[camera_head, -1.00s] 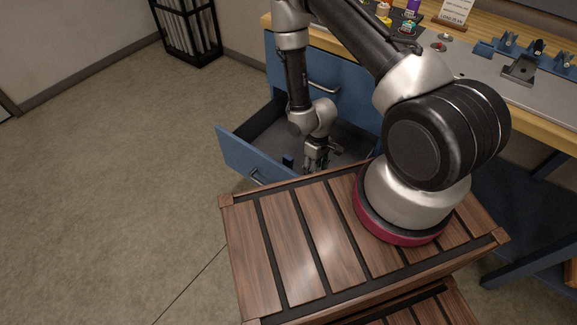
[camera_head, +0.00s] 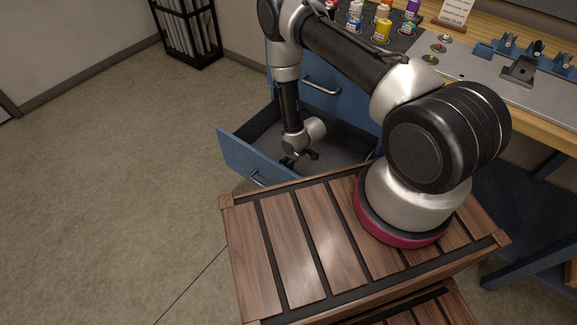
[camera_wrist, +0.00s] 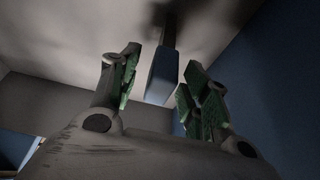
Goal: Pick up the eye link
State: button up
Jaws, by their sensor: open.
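In the wrist view, a piece with a blue block-shaped end and a dark shaft, which seems to be the eye link (camera_wrist: 162,78), lies on the grey drawer floor. The shaft runs toward the top of the picture; its far end is dim and cut off. My gripper (camera_wrist: 165,72) is open, with its green-padded fingers on either side of the blue end and a gap on both sides. In the head view my gripper (camera_head: 299,157) is down inside the open drawer, and the eye link cannot be made out there.
The open blue drawer (camera_head: 243,157) has walls close around my gripper; one blue wall (camera_wrist: 275,75) stands at the right in the wrist view. The workbench (camera_head: 480,85) above holds bottles (camera_head: 382,30) and blue fixtures. The slatted wooden top (camera_head: 290,240) is clear at its left.

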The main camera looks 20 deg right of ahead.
jog(key=shift+f, duration=0.1)
jog(key=shift+c, duration=0.2)
grip_shut()
jog(key=shift+w, duration=0.1)
